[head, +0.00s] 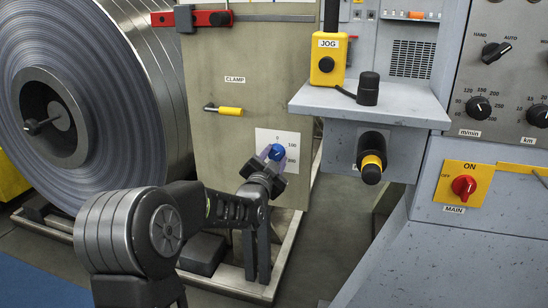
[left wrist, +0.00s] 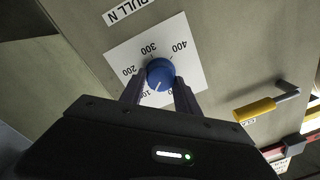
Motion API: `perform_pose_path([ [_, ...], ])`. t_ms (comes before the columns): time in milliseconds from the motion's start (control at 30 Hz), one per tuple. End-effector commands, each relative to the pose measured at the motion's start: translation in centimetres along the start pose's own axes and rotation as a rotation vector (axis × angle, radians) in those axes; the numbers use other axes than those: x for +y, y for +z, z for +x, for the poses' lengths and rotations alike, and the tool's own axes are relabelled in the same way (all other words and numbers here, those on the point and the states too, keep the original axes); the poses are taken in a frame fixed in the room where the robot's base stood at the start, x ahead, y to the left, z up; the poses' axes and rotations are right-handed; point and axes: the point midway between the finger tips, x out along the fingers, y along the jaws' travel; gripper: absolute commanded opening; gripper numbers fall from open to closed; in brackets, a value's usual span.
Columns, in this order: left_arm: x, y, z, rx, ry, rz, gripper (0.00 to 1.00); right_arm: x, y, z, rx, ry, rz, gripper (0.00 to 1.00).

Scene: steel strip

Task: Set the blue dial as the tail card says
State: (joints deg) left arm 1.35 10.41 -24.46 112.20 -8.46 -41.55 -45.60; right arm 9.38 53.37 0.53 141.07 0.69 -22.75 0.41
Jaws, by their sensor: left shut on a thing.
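The blue dial (head: 277,152) sits on a white scale plate (head: 291,138) on the beige panel. In the left wrist view the blue dial (left wrist: 160,71) is ringed by numbers, with 200, 300 and 400 readable. Its pale mark points down, a little left, roughly toward the partly hidden 100. My left gripper (head: 268,166) reaches up to the dial from below. In the left wrist view its fingers (left wrist: 159,88) stand on either side of the dial, shut on it. I cannot make out a tail card. My right gripper is out of view.
A yellow clamp handle (head: 230,111) is above the dial; it also shows in the wrist view (left wrist: 256,109). A large steel coil (head: 110,90) stands at the left. A grey shelf (head: 390,108) with the yellow JOG box (head: 328,58) juts out at the right, above a black-and-yellow knob (head: 371,165).

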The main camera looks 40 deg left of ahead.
Motion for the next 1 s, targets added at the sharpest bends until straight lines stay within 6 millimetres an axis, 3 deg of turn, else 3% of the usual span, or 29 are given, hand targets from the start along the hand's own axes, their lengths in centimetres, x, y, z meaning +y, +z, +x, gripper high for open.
perform_pose_path([
  [1000, 0.31, 0.24, -0.02, 0.045, 0.012, 0.962, 0.00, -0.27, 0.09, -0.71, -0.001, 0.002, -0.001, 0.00],
])
